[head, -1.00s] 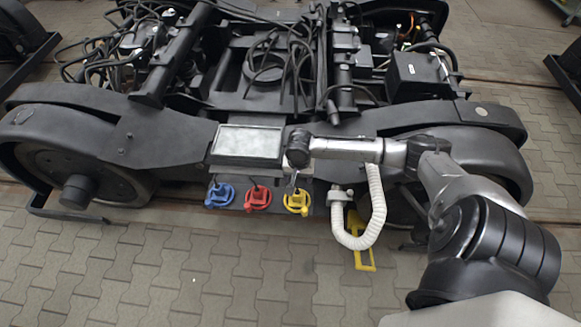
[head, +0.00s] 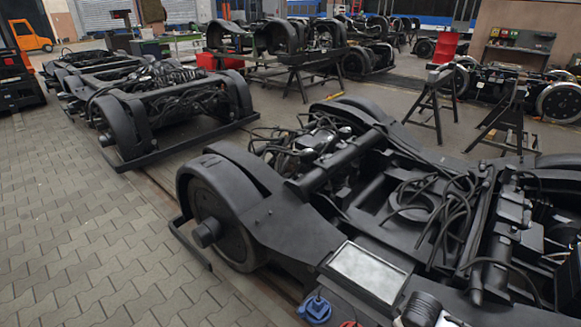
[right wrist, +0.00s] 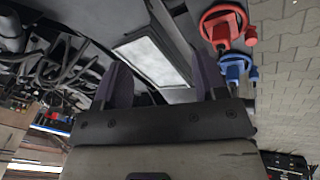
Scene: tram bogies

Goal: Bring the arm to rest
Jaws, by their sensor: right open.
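My right gripper (right wrist: 161,80) shows in the right wrist view with its two dark fingers apart and nothing between them. Beyond the fingers are the black bogie frame and a pale rectangular panel (right wrist: 152,61). A red round-handled valve (right wrist: 223,24) and a blue one (right wrist: 236,68) are to the right of the fingers, apart from them. My left gripper is in neither view.
The nearest bogie (head: 300,220) fills the lower right of the head view, with loose black cables on top. The blue valve (head: 315,308) is at the bottom edge. Another bogie (head: 165,110) stands behind. Paved floor (head: 80,220) is clear at left.

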